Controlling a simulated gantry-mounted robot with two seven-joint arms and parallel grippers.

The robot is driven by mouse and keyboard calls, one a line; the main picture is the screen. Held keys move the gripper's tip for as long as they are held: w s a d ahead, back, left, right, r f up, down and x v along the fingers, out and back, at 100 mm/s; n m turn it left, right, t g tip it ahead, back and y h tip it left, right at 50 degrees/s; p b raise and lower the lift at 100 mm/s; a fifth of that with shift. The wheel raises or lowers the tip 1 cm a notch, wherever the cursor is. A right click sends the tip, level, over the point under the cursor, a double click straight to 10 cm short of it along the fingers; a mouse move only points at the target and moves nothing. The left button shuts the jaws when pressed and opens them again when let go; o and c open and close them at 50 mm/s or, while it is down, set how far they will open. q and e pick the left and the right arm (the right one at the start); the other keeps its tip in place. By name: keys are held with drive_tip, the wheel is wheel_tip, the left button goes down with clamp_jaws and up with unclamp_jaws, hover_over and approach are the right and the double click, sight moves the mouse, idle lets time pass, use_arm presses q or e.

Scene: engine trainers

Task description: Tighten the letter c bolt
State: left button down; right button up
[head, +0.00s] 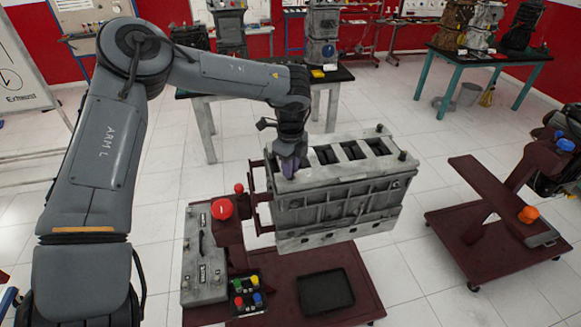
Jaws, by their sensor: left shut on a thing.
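A grey engine block (345,205) is held on a dark red stand, its top face showing several rectangular openings. Small dark bolts stand at its top corners, one at the right (403,155) and one at the back (379,128). No letter is legible on them. My left gripper (290,168) points down at the block's top left end and is shut on a bolt there. The fingers mostly hide this bolt, and I cannot read which letter it has. My right gripper is not in view.
The stand's base carries a black tray (325,292), a box of coloured buttons (247,293) and a grey case (204,260). A red knob (222,209) is left of the block. Another dark red stand (490,245) is at the right, with clear floor between.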

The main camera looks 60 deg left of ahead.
use_arm(q)
drive_tip(key=m, duration=1.2)
drive_tip(key=shift+m+p, duration=0.4)
drive_tip(key=m, duration=1.2)
drive_tip(key=shift+m+p, duration=0.35)
drive_tip(key=shift+m, duration=0.05)
drive_tip(key=c, duration=1)
unclamp_jaws()
